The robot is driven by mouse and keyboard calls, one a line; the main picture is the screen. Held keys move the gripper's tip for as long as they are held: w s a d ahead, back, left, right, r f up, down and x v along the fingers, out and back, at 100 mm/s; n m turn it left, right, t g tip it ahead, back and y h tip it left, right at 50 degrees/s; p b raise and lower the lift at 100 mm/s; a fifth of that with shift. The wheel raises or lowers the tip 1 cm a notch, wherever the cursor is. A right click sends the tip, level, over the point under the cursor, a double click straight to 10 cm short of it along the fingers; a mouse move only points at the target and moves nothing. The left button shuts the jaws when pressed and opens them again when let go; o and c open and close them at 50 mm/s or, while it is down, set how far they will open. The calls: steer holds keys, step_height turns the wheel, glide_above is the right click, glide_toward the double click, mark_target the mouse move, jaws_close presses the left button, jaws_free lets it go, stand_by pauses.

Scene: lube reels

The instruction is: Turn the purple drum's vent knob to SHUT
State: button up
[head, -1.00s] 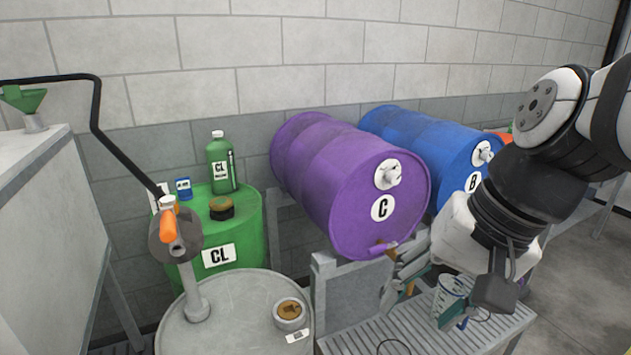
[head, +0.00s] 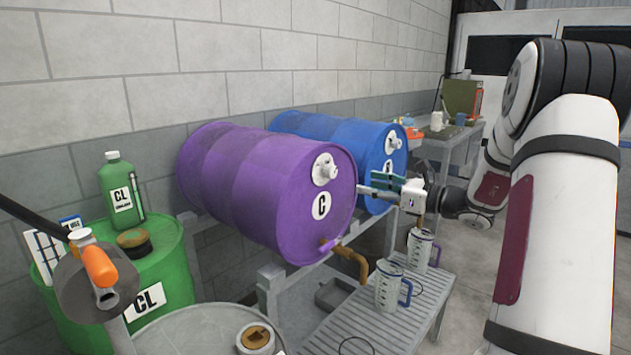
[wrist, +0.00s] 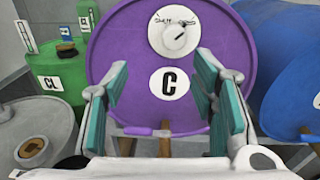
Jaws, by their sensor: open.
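The purple drum (head: 263,188) lies on its side on a rack, its front face marked C. Its vent knob (head: 324,169) sits on a white round plate high on that face. In the wrist view the knob (wrist: 178,37) shows a pointer tilted up and right, and the word SHUT is at the plate's upper left. My gripper (head: 377,191) is open in front of the drum face. In the wrist view its teal-padded fingers (wrist: 161,88) stand on either side of the C label, below the knob, with nothing between them. I cannot tell the exact gap to the drum.
A blue drum (head: 345,142) lies behind the purple one. A tap with a brown spout (head: 348,259) sticks out below the purple drum's face, above measuring jugs (head: 391,286) on a slatted bench (head: 340,326). A green drum (head: 165,278) stands at left.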

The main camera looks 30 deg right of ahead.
mark_target(334, 173)
steer(key=shift+m+t+h, duration=0.3)
steer(key=shift+m+t, duration=0.1)
steer(key=shift+m, duration=0.1)
steer(key=x, duration=0.4)
steer(key=d+x, duration=0.1)
steer(key=x, duration=0.3)
steer(key=b+x, duration=0.1)
steer(key=x, duration=0.4)
steer(key=shift+w+d+f, duration=0.3)
steer(key=shift+w, duration=0.1)
steer(key=shift+c, duration=0.4)
steer(key=c, duration=1.1)
